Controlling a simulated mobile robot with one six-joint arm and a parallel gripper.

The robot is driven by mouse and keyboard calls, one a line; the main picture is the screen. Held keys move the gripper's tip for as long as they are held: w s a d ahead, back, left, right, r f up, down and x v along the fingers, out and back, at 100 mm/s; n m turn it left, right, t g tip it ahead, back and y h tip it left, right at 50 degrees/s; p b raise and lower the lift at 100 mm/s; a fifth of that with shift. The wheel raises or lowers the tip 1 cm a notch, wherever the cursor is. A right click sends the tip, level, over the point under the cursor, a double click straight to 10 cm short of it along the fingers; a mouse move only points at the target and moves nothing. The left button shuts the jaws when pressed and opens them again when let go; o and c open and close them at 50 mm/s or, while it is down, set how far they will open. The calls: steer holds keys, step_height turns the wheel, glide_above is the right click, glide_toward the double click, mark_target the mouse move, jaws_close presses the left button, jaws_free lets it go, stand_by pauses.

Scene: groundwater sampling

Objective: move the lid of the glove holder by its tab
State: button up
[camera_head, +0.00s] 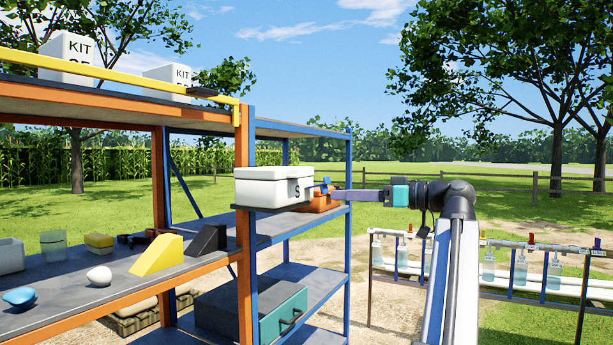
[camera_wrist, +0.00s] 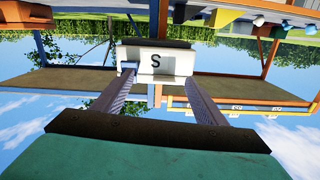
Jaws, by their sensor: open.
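The glove holder appears to be the white lidded box marked S (camera_head: 265,190), on a shelf at the end of the rack. It also shows upside down in the wrist view (camera_wrist: 172,60). My gripper (camera_head: 334,193) is level and points at the box from the right. In the wrist view my gripper (camera_wrist: 160,76) is open and empty, its fingers on either side of the S face. A small blue piece (camera_wrist: 128,66) shows by the left fingertip; I cannot tell whether it is the lid's tab or touches the finger. The lid looks shut.
A teal drawer unit (camera_head: 283,318) stands lower on the blue rack. Yellow and black wedges (camera_head: 157,255) lie on the left shelf. A bottle rack (camera_head: 530,243) stands at the right. Open air surrounds my arm.

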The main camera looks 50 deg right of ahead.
mark_target(303, 175)
steer(key=shift+n, duration=0.5)
steer(key=r, duration=0.1)
steer(key=s+r, duration=0.1)
steer(key=r, duration=0.1)
steer(key=s+a+r, duration=0.1)
steer(key=shift+s+r, duration=0.25)
steer(key=shift+r, duration=0.1)
steer(key=shift+r+p+x, duration=0.1)
steer(key=shift+p+x, duration=0.85)
steer(key=shift+x, duration=2.5)
steer(key=shift+r+p+x, duration=0.15)
steer(key=shift+p+x, duration=0.75)
steer(key=shift+x, duration=2.5)
steer(key=shift+d, duration=0.1)
